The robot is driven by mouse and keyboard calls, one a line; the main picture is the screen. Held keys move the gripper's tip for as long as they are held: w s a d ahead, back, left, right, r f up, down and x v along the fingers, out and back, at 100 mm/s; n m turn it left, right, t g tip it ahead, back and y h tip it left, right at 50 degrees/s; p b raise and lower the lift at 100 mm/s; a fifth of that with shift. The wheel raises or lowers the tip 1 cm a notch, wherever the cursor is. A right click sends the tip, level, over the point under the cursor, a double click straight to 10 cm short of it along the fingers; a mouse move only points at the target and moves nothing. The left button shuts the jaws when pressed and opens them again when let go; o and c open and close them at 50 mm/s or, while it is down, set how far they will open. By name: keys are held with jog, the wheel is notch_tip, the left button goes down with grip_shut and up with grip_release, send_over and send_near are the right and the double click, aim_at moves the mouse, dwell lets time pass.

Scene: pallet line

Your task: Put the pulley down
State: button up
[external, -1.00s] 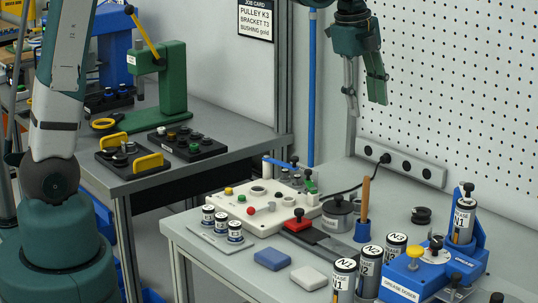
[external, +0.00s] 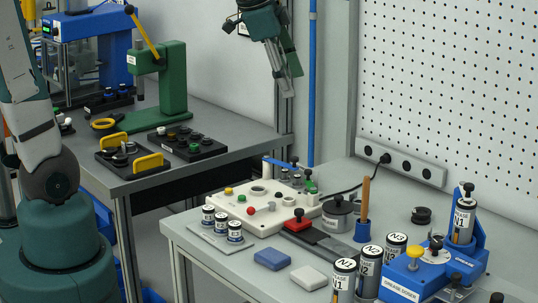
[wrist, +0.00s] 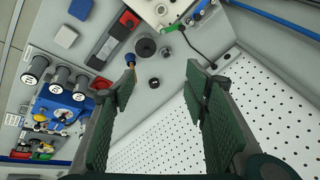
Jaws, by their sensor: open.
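My gripper (external: 288,82) is high above the gap between the two benches in the external view, tilted. Its jaws are open with nothing between them, as the wrist view also shows (wrist: 161,76). A small black spool-shaped piece (external: 421,215), which looks like the pulley, lies on the grey bench near the pegboard, well apart from my gripper. It also shows in the wrist view as a small dark round piece (wrist: 154,82). No label on it can be read.
A white fixture board (external: 270,208), a lidded tin (external: 338,216), a blue holder (external: 361,231) with a wooden handle, labelled cylinders (external: 371,265) and a blue grease doser (external: 405,280) crowd the bench. The left bench holds black trays (external: 187,143) and a green press (external: 174,85).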

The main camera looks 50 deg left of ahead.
jog(key=s+a+f+n+t, duration=0.1)
jog(key=s+a+f+n, duration=0.1)
jog(key=s, duration=0.7)
jog(key=s+a+f+n+t, duration=0.1)
jog(key=s+a+f+n, duration=0.1)
jog(key=s+a+n, duration=0.2)
jog(key=s+n, duration=0.3)
jog(key=s, duration=0.2)
jog(key=shift+f+n+t, duration=0.3)
jog(key=shift+f, duration=0.05)
jog(key=shift+s, duration=0.1)
jog(key=shift+c, duration=0.3)
jog(key=shift+c, duration=1.4)
jog(key=shift+a, duration=0.1)
